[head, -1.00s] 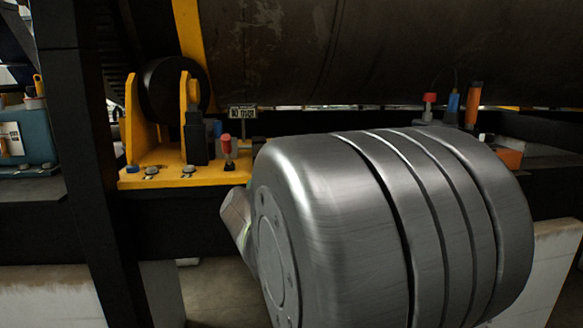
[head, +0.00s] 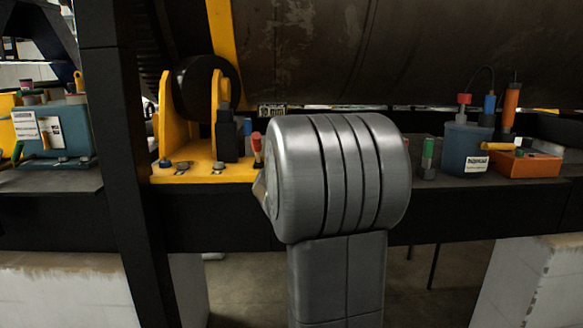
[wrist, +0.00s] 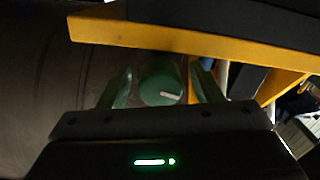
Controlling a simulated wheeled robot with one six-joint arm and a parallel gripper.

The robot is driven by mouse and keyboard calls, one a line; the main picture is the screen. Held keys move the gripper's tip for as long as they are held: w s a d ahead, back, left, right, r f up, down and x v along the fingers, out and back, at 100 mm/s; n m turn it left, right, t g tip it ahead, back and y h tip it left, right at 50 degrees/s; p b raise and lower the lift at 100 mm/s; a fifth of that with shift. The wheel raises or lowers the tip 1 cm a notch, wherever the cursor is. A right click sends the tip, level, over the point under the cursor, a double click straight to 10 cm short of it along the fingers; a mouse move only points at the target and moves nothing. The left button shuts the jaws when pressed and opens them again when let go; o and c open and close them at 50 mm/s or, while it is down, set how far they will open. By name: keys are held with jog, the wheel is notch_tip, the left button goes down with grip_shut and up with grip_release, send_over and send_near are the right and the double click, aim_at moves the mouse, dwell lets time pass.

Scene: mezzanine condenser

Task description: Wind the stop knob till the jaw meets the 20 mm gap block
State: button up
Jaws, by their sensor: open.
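A round green knob (wrist: 161,80) with a pale pointer mark shows in the wrist view. I take it for the stop knob. My gripper (wrist: 163,90) is open, with one finger on each side of the knob. A dark gap shows on both sides, so the fingers do not appear to touch it. In the head view my grey arm link covers the gripper and the knob. I cannot make out the jaw or the 20 mm gap block in either view.
A yellow roller bracket (head: 207,172) with a red-topped post (head: 257,148) stands left of my arm. A blue-grey canister (head: 466,150) and an orange box (head: 528,163) stand right. A dark upright (head: 120,150) is at left. A yellow bar (wrist: 180,38) crosses above the knob.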

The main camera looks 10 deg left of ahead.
jog(key=c, duration=1)
jog(key=m+b, duration=0.2)
jog(key=m, duration=0.1)
jog(key=shift+f+m, duration=0.1)
jog(key=shift+m, duration=0.3)
jog(key=shift+m+b, duration=0.75)
jog(key=shift+m, duration=1.15)
jog(key=o, duration=1)
